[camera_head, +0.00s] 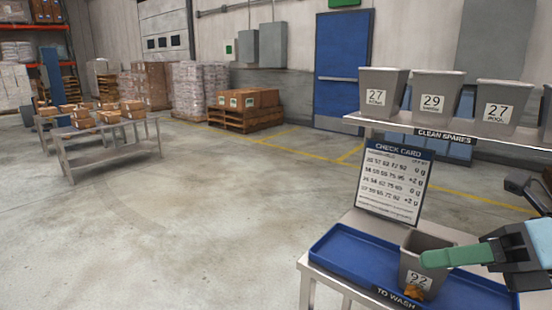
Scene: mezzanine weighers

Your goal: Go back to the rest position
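My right gripper (424,259) comes in from the right edge, with green finger surfaces pointing left. It overlaps the upper part of a grey tub (411,270) in this view. I cannot tell whether it touches the tub, or whether its fingers are open or shut, since they line up with each other. The tub has a label reading about 92 and an orange-brown smear low on its front. It stands upright in a blue tray (345,256) marked TO WASH. My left gripper is not in view.
A check card (394,180) stands behind the tray. Above it, a shelf marked CLEAN SPARES (444,136) holds several grey tubs (434,95). Pallets of boxes (247,112) line the wall. The middle floor is clear.

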